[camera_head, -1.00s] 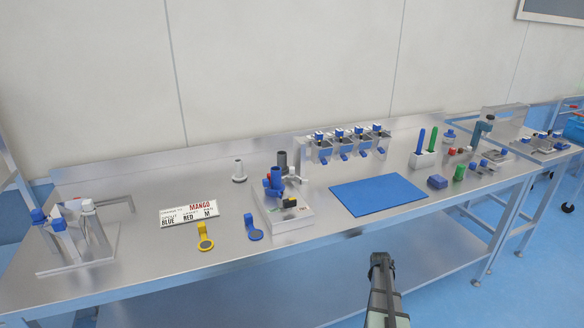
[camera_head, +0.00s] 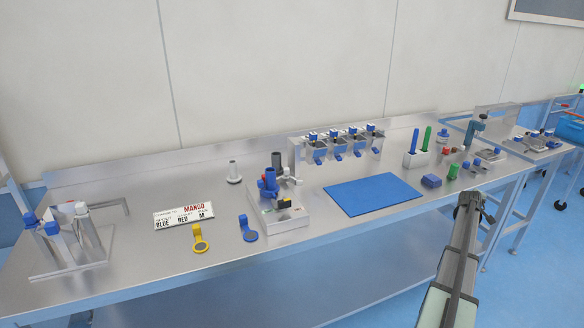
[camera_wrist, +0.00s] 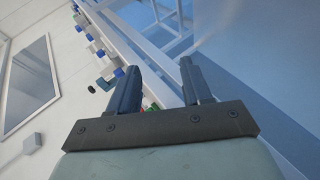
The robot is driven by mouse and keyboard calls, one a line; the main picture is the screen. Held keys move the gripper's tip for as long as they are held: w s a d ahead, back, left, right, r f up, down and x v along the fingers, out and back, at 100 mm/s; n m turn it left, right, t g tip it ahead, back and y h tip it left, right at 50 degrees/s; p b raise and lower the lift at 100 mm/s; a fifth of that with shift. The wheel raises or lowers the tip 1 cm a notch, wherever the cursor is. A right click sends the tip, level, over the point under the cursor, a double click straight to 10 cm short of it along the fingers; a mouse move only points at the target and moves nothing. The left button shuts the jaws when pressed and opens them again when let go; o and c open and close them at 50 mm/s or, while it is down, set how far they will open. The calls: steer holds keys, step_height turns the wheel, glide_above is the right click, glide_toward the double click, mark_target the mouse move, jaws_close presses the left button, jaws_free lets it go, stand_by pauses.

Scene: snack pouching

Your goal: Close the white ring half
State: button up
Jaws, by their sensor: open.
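A small machine (camera_head: 286,222) with a pale base stands mid-bench and carries a blue part (camera_head: 269,183) and a dark grey tube (camera_head: 278,161). Small white parts (camera_head: 290,181) show at its right side. I cannot tell at this size whether one of them is the white ring half, nor whether it is open. My gripper (camera_head: 470,199) is off the bench's front edge at the right, far from the machine. In the wrist view my gripper (camera_wrist: 157,72) has its two fingers apart with nothing between them.
A blue mat (camera_head: 373,195) lies right of the machine. A label board (camera_head: 184,216), a yellow scoop-like piece (camera_head: 200,238) and a blue one (camera_head: 248,229) lie to its left. Several hoppers (camera_head: 343,147) stand behind. Free floor lies in front of the bench (camera_head: 150,283).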

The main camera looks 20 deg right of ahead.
steer(key=w+a+r+t, duration=0.3)
steer(key=w+a+r, duration=0.1)
steer(key=w+r, duration=0.8)
steer(key=w+a+r+t+y, duration=0.2)
steer(key=w+a+r, duration=0.5)
steer(key=w+a, duration=0.3)
steer(key=w+a+r+t+y, duration=0.1)
steer(key=w+a+r, duration=0.6)
steer(key=w+a, duration=0.25)
steer(key=w+a+f+m+g+y, duration=0.1)
steer(key=w+a+g+y, duration=0.2)
steer(key=a, duration=0.9)
steer(key=w+a+m+y, duration=0.1)
steer(key=w+a+y, duration=0.3)
steer(key=a, duration=0.9)
steer(key=s+a+m+g+y, duration=0.1)
steer(key=s+a+m+g, duration=0.25)
steer(key=a+g, duration=0.9)
steer(key=a+f+t, duration=0.1)
steer(key=f, duration=0.3)
steer(key=a+f+t, duration=0.2)
steer(key=f, duration=0.2)
steer(key=a+f+t, duration=0.1)
steer(key=f, duration=0.4)
steer(key=shift+w+a+t, duration=0.15)
steer(key=shift+t, duration=0.2)
